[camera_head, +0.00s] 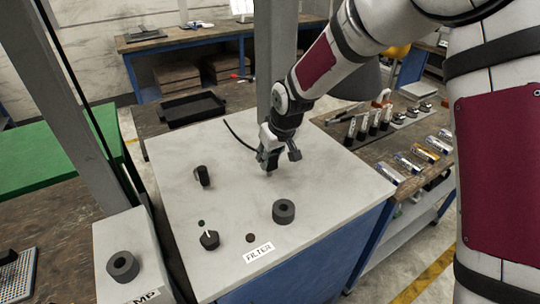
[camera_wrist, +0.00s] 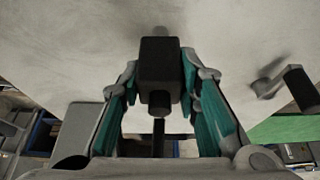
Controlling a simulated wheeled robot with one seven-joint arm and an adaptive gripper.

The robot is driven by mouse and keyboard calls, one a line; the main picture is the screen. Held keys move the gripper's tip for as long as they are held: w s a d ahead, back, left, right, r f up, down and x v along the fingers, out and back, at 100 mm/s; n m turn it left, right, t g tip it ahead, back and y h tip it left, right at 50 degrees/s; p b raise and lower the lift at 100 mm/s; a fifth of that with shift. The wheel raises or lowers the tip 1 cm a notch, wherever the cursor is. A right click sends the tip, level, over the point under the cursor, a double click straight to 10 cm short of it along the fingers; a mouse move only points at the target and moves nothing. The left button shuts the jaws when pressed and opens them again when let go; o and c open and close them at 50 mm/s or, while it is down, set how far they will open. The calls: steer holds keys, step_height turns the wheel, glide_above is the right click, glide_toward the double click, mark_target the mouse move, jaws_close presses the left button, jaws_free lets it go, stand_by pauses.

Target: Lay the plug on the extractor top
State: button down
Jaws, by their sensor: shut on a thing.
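My gripper (camera_head: 269,160) is low over the middle of the pale extractor top (camera_head: 235,165). In the wrist view its two teal-padded fingers are closed on the sides of a black block-shaped plug (camera_wrist: 160,70). A dark cable (camera_head: 240,139) runs from the gripper area to the left, and the wrist view shows a black stub and cable on the plug's near end. The plug is close to the top surface. Whether it touches the surface cannot be told. In the head view the gripper mostly hides the plug.
On the top stand a black handle (camera_head: 202,176), a knob (camera_head: 209,240), a dark ring (camera_head: 283,211) and a FILTER label (camera_head: 258,253). A smaller box with another ring (camera_head: 122,266) is at the left. A bench at the right holds several batteries and tools. The top's right part is clear.

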steer(key=shift+f, duration=0.2)
steer(key=c, duration=1.2)
jaws_free()
steer(key=v, duration=1.2)
steer(key=shift+r+b, duration=0.25)
steer(key=shift+b, duration=0.05)
